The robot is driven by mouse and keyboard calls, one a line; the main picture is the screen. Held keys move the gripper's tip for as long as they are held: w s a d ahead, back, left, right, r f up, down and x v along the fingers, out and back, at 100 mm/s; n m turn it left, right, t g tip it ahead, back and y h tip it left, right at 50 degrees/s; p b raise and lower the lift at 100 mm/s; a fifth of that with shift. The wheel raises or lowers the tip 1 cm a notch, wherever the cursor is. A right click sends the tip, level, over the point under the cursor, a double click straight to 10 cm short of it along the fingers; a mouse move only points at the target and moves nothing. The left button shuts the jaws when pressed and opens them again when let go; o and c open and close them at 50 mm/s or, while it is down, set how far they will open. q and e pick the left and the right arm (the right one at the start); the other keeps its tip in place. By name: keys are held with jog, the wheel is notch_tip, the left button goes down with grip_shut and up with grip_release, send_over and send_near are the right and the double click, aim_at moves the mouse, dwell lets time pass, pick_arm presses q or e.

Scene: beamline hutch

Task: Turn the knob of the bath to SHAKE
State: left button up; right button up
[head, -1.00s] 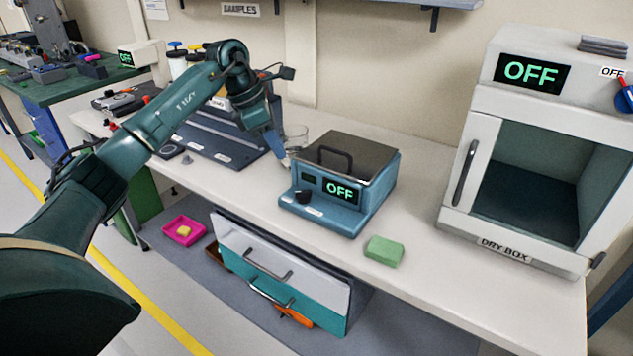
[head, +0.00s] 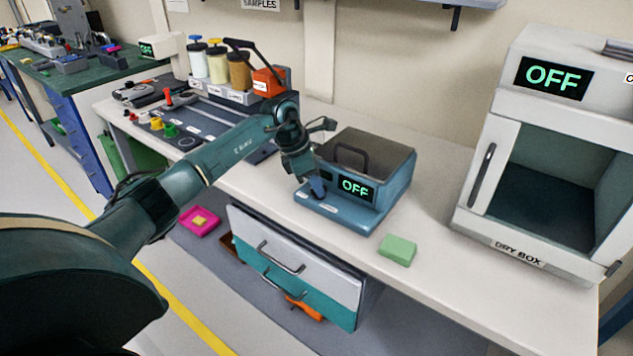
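The bath (head: 392,188) is a blue box with a dark lid and a black handle, standing on the white bench. Its display (head: 355,187) reads OFF in green. My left gripper (head: 318,190) points down at the left part of the bath's front, where the knob was visible earlier. The knob is now hidden behind the gripper. I cannot tell whether the fingers are open or shut, or whether they touch the knob. My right gripper is not in view.
A green block (head: 398,250) lies on the bench in front of the bath. The dry box (head: 545,165) stands at the right, also reading OFF. Jars (head: 218,62) and small coloured parts stand at the back left. Drawers (head: 290,270) are below the bench.

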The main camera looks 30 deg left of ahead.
pick_arm(q)
grip_shut()
jog(key=shift+r+n+t, duration=0.1)
jog(key=shift+n+t, duration=0.2)
jog(key=shift+n, duration=0.4)
dwell(0.6)
jog(key=shift+n+t+y+p, duration=0.3)
jog(key=shift+n+y+p, duration=0.2)
jog(key=shift+n, duration=0.5)
jog(key=shift+d+n+y, duration=0.15)
jog(key=shift+n+y, duration=0.45)
jog(key=shift+n, duration=1.2)
jog(key=shift+d+n+t+y, duration=0.15)
jog(key=shift+n+y, duration=0.35)
jog(key=shift+n, duration=0.65)
jog(key=shift+n+t+y, duration=0.15)
jog(key=shift+n+y, duration=0.35)
jog(key=shift+n, duration=0.65)
jog(key=shift+n+y+b, duration=0.3)
jog(key=shift+n+b, duration=0.05)
jog(key=shift+n, duration=0.55)
jog(key=shift+n+y+b, duration=0.45)
jog(key=shift+n+y, duration=0.05)
jog(key=shift+n, duration=0.9)
